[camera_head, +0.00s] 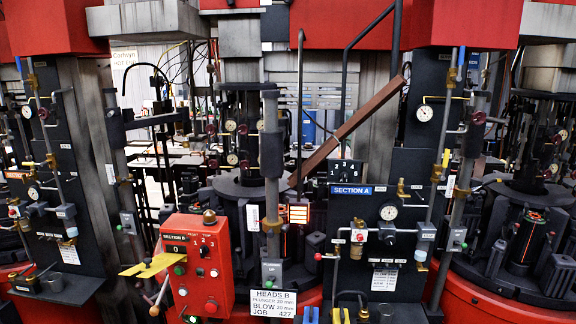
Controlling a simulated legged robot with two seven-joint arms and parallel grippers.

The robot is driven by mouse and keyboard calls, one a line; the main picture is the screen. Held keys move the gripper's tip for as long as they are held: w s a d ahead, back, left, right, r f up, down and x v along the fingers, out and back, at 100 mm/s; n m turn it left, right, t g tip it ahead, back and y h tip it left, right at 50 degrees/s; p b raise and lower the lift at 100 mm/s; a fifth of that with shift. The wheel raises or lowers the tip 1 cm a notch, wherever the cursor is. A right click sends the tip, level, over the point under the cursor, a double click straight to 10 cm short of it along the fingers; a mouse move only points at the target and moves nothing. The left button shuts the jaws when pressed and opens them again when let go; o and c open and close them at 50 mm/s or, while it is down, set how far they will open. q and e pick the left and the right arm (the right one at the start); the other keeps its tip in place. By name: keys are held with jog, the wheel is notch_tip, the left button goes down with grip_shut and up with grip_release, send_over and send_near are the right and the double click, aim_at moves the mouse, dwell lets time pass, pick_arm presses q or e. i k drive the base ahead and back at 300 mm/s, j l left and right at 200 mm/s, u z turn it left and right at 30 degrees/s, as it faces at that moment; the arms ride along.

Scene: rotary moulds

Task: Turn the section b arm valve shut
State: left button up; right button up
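A red control box (197,268) marked SECTION B stands at the lower centre-left, with knobs and buttons on its face. Flat yellow pieces (155,265) stick out at its left side; I cannot tell whether they are the arm valve's handle. A dark panel (60,190) with pipes, gauges and small yellow-handled fittings stands at the far left. I cannot tell for sure which fitting is the section B arm valve, or whether it is open or shut. Neither of my grippers is in view.
A SECTION A panel (352,190) with a gauge (389,212) and pipes stands right of centre. A HEADS B sign (272,304) is at the bottom. A brown slanted beam (350,130) crosses the middle. Mould machinery (525,240) fills the right. Space between the machines is tight.

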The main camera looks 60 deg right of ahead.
aim_at(244, 164)
jog(key=z, duration=1.75)
jog(key=i+j+z, duration=0.1)
jog(key=z, duration=0.35)
jog(key=j, duration=0.1)
